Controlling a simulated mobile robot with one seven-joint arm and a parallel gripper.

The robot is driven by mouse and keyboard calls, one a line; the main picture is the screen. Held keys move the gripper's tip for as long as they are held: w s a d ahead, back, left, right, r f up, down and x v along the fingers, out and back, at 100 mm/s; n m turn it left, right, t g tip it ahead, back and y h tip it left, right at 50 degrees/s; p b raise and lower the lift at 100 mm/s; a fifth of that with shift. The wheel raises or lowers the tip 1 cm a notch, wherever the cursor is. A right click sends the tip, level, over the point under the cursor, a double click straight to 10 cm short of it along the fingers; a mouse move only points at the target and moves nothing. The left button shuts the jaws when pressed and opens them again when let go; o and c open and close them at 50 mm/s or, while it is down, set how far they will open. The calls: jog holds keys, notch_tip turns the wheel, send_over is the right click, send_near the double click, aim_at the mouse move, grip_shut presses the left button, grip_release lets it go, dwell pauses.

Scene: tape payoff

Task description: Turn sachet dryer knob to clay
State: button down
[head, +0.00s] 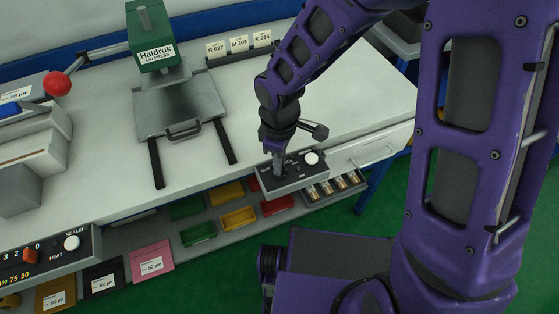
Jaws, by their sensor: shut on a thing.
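A dark control box (300,181), which appears to be the sachet dryer, sits at the front right edge of the white bench. It has small white markings on its top and a round white button (311,158) at the right. My gripper (279,168) points down onto the left part of this panel and is shut on the knob there. The gripper covers the knob, so its pointer direction does not show. The markings are too small to read, and I cannot tell which one is clay.
A green Haldruk lid press (155,50) stands behind to the left. Another panel (45,255) with a red knob is at the front left. Small packets (337,185) fill a tray below the dark box. Coloured bins (238,218) sit under the bench edge.

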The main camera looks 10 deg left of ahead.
jog(key=c, duration=0.9)
grip_release()
notch_tip(320, 180, up, 17)
jog(key=p, duration=0.2)
jog(key=shift+r, duration=0.2)
